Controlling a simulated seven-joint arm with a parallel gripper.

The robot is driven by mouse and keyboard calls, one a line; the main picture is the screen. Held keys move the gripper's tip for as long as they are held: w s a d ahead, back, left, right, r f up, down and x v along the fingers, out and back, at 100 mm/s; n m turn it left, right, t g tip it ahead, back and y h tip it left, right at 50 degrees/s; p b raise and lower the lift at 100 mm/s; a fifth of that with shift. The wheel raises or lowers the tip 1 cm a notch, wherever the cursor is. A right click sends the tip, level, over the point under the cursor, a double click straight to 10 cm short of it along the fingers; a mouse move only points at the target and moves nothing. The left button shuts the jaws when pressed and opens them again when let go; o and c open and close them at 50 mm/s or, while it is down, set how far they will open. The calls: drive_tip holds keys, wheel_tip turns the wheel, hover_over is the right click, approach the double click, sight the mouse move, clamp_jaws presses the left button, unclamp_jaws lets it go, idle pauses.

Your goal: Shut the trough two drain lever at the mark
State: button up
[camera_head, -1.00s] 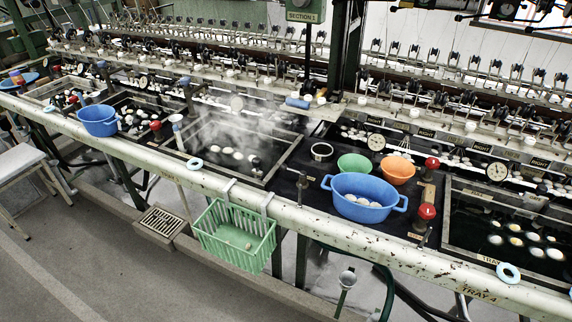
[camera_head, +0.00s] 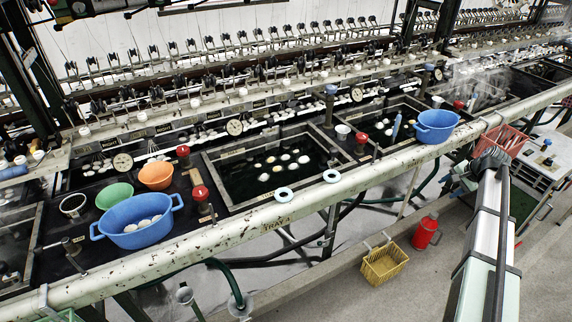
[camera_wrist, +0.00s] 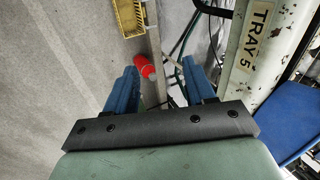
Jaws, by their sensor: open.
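No trough is marked as two here, and I cannot tell which lever is its drain lever. In the head view, a red-knobbed lever (camera_head: 200,195) stands left of the middle trough (camera_head: 219,185), whose rail reads TRAY 4. Another red knob (camera_head: 361,139) stands right of that trough, and one more red knob (camera_head: 458,104) is farther right. No mark for a lever can be made out. My gripper (camera_wrist: 160,82) is open and empty in the wrist view, its blue fingers apart above the floor beside the TRAY 5 rail (camera_wrist: 250,55).
Blue basins (camera_head: 130,238) (camera_head: 436,137) stand on the bench near the white front rail (camera_head: 230,236). A yellow basket (camera_head: 384,263) hangs below, beside a red can (camera_head: 425,232). A red basket (camera_head: 503,140) and a cart (camera_head: 540,165) are at right.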

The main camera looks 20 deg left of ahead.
drive_tip(key=w+a+r+t, duration=0.1)
drive_tip(key=w+a+r, duration=0.3)
drive_tip(key=r, duration=0.7)
drive_tip(key=w+a+r+n+y, duration=0.1)
drive_tip(key=w+a+r+n, duration=0.1)
drive_tip(key=a, duration=0.5)
drive_tip(key=w+a+r+n, duration=0.2)
drive_tip(key=a, duration=0.5)
drive_tip(key=s+a+r+n+g+y, duration=0.1)
drive_tip(key=s+a+n, duration=0.25)
drive_tip(key=a, duration=1.05)
drive_tip(key=s+a+r+n+g, duration=0.15)
drive_tip(key=s+a, duration=0.25)
drive_tip(key=a, duration=1)
drive_tip(key=s+a+r+n+g+y, duration=0.1)
drive_tip(key=s+a+n, duration=0.3)
drive_tip(key=a, duration=1)
drive_tip(key=s+a+n+g, duration=0.1)
drive_tip(key=s+a+n, duration=0.1)
drive_tip(key=s+a, duration=0.4)
drive_tip(key=s+a+n, duration=0.1)
drive_tip(key=s+a, duration=0.3)
drive_tip(key=a, duration=0.5)
drive_tip(key=n+g+h, duration=0.2)
drive_tip(key=n+g, duration=0.1)
drive_tip(key=n, duration=0.9)
approach(38, 247)
drive_tip(key=x, duration=0.9)
drive_tip(key=shift+f, duration=0.15)
